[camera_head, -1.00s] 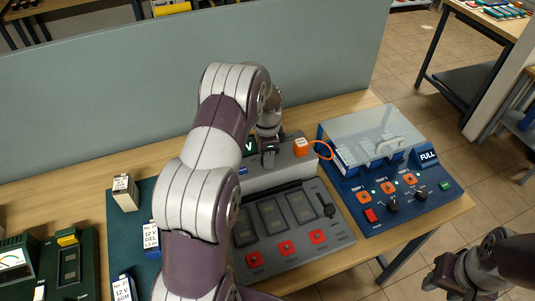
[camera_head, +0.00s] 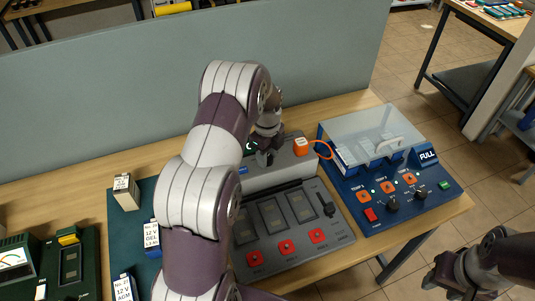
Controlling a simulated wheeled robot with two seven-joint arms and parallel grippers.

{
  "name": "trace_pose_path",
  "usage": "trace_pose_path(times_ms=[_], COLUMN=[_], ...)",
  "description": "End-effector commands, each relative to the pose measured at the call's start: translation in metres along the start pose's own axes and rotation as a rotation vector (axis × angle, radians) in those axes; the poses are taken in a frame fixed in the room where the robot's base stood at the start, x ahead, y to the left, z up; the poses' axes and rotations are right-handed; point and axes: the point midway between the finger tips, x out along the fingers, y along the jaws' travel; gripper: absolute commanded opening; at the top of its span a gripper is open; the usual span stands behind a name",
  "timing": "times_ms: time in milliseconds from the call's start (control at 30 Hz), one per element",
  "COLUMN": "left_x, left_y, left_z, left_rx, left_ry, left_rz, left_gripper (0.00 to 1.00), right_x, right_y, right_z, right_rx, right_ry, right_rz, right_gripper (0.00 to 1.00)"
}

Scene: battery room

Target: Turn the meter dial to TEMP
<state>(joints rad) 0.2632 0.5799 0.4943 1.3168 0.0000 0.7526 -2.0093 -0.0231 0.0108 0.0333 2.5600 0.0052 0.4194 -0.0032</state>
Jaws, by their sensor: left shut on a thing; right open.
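The grey meter (camera_head: 290,168) stands at the back of the bench with a small dark display (camera_head: 249,146) at its left. A pale green curved character, perhaps a C, shows on the display, partly hidden by my arm. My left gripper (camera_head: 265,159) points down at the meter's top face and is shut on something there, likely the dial. The dial and its markings are hidden behind the fingers. My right gripper (camera_head: 436,285) is open and empty at the lower right, off the bench.
An orange plug (camera_head: 301,146) with an orange cable sits at the meter's right end. A grey panel (camera_head: 318,257) with red buttons lies in front. A blue charger (camera_head: 408,215) with a clear lid stands right. Batteries (camera_head: 124,192) stand left. A grey partition (camera_head: 90,105) rises behind.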

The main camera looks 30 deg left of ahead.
Motion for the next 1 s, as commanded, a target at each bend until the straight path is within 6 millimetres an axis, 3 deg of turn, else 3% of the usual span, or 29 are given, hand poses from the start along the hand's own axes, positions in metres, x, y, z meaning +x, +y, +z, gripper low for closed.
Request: trace_pose_path(times_ms=[300,800,833,1000], left_x=[-0.0048,-0.0051,-0.0051,-0.0032], left_y=[-0.0036,-0.0040,-0.0040,-0.0025], left_z=[0.0026,0.0028,0.0027,0.0017], left_rx=[0.096,0.111,0.110,0.110], left_ry=[-0.008,-0.009,-0.009,-0.005], left_rz=[-0.013,-0.014,-0.014,-0.009], left_gripper=[0.09,0.09,0.49,0.50], right_x=[-0.0009,-0.0010,-0.0010,-0.0008], right_y=[0.0000,0.0000,0.0000,0.0000], right_z=[-0.0001,-0.0001,-0.0001,-0.0001], right_rx=[0.000,0.000,0.000,0.000], right_ry=[0.000,0.000,0.000,0.000], right_rz=[0.000,0.000,0.000,0.000], right_gripper=[0.43,0.43,0.43,0.43])
